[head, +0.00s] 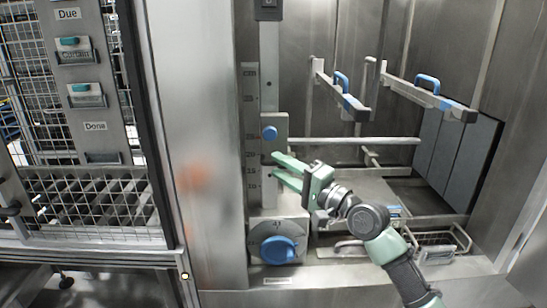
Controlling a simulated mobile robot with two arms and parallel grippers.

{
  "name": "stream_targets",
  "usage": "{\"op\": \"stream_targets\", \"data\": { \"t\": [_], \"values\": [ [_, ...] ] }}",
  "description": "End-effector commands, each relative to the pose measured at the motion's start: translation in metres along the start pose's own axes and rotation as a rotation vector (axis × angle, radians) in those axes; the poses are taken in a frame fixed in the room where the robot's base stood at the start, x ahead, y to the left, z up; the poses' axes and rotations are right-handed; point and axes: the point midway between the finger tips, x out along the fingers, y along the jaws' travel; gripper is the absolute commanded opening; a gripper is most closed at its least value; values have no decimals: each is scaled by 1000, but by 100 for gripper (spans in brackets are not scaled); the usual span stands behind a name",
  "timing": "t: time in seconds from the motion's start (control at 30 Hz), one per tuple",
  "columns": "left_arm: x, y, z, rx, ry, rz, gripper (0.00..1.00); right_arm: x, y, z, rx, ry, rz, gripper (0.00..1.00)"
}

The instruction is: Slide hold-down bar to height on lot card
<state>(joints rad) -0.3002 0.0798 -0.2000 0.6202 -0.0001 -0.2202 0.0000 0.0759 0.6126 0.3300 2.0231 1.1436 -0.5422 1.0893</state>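The hold-down bar (365,142) is a pale horizontal bar reaching right into the chamber. It lines up with a sliding block (275,148) with a blue knob (270,133) on a vertical rail. Beside the rail is a height scale (251,130) with printed marks; the block stands in its lower half. My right gripper (274,169) has its two green fingers spread, just below the knob and in front of the rail; I cannot tell whether they touch the block. Lot cards with teal tops sit in holders under "Due" (76,55) and above "Done" (86,97); their writing is too small to read.
A blue rotary dial (277,249) sits below the rail. Two arms with blue handles (341,84) (427,84) stick out at the chamber's upper part. A wire basket (440,241) lies at lower right. A wire mesh cage (85,200) stands left of the steel post.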

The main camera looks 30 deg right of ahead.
Motion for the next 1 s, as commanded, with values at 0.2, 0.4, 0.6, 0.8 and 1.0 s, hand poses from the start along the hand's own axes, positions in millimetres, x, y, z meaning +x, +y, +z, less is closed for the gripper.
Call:
{"op": "stream_targets", "data": {
  "t": [0.2, 0.4, 0.6, 0.8, 1.0],
  "values": [
    [-12, 0, -1, 0, 0, 0, 36, 25, -1, 0, 0, 1, 0, 34],
    [-12, 0, -1, 0, 0, 0, 36, 29, 1, 0, -2, 0, 1, 34],
    [-12, 0, -1, 0, 0, 0, 36, 28, 1, 0, -2, 0, 2, 15],
    [-12, 0, -1, 0, 0, 0, 36, 28, 1, 0, -2, 0, 1, 0],
    [-12, 0, -1, 0, 0, 0, 36, 28, 1, 0, -2, 0, 0, 0]
  ]
}}
